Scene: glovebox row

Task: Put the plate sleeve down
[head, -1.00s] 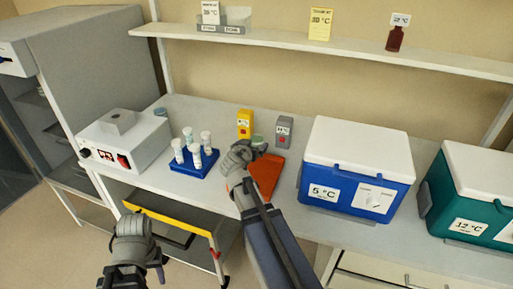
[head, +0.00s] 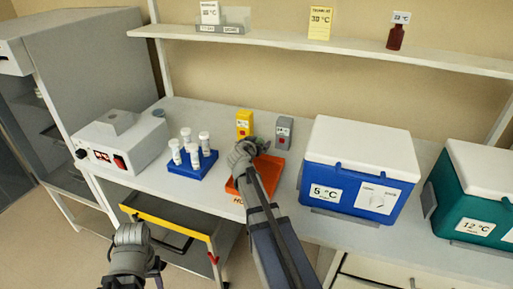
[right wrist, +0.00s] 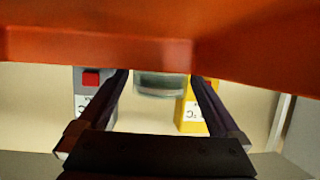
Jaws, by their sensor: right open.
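A clear, pale greenish round thing, which looks like the plate sleeve (right wrist: 161,86), shows between the fingers in the right wrist view. An orange surface (right wrist: 160,48) cuts off part of it, and I cannot tell whether it touches a finger. My right gripper (head: 258,148) is open over the back of the orange pad (head: 271,180) on the bench; in the head view it hides most of the sleeve. My left gripper (head: 133,235) hangs in front of the bench at lower left; its fingers are not clear.
A yellow box (head: 244,123) and a grey box (head: 284,131) stand behind the pad. A blue tube rack (head: 194,170) is to its left, a blue cooler (head: 345,190) to its right. A trolley with a yellow edge (head: 165,220) stands at the front left.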

